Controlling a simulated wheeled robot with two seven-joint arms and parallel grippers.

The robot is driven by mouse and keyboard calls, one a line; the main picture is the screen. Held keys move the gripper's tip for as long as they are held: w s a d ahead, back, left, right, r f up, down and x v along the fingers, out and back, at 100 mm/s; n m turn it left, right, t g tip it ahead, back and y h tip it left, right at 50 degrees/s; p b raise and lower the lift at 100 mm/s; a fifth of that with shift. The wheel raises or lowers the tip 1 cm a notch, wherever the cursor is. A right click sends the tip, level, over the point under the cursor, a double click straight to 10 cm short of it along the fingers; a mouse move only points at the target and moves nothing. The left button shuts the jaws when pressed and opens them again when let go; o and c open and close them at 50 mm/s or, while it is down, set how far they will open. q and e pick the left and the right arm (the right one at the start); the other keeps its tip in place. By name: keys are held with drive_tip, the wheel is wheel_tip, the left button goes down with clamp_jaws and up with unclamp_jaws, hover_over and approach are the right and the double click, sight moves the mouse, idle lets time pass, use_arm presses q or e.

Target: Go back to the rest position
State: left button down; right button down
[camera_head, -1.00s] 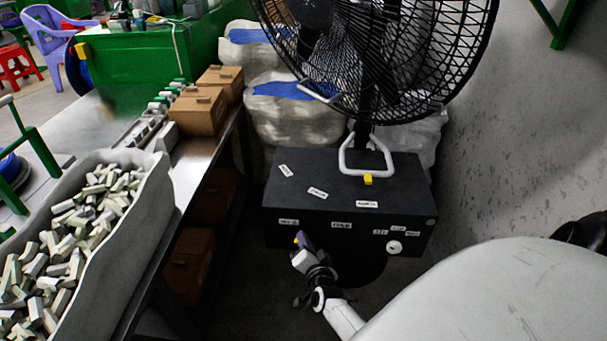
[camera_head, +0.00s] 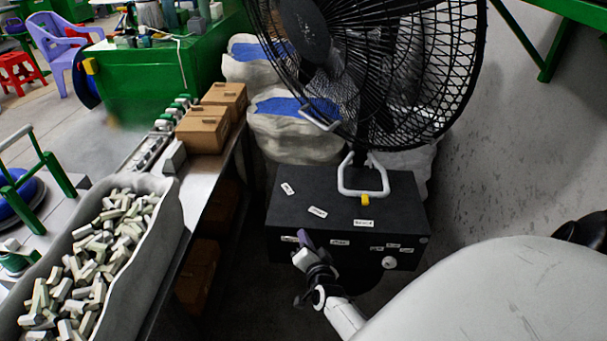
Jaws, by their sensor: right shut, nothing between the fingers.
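My right gripper (camera_head: 304,242) is in the lower middle of the head view, in front of the front left part of a black box (camera_head: 345,205). Its fingers are together and nothing shows between them. The right arm comes up from the bottom, partly behind a large pale rounded shape at the lower right. My left gripper is not in view. No blue cable can be made out.
A large black fan (camera_head: 400,70) stands over the black box. A sack-like bin (camera_head: 165,225) of pale blocks and a metal bench (camera_head: 205,170) with cardboard boxes (camera_head: 203,130) are at left. Filled sacks (camera_head: 290,140) stand behind. A grey wall (camera_head: 530,150) closes the right.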

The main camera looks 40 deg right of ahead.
drive_tip(key=shift+r, duration=0.35)
idle(0.3)
drive_tip(key=s+a+n+g+y, duration=0.4)
drive_tip(key=s+a+n+y, duration=0.5)
drive_tip(key=s+a+n, duration=0.9)
drive_tip(key=s+a, duration=0.5)
drive_tip(key=a, duration=0.3)
drive_tip(key=shift+a+g+y, duration=0.15)
drive_tip(key=shift+g+y, duration=0.15)
drive_tip(key=shift+s, duration=0.1)
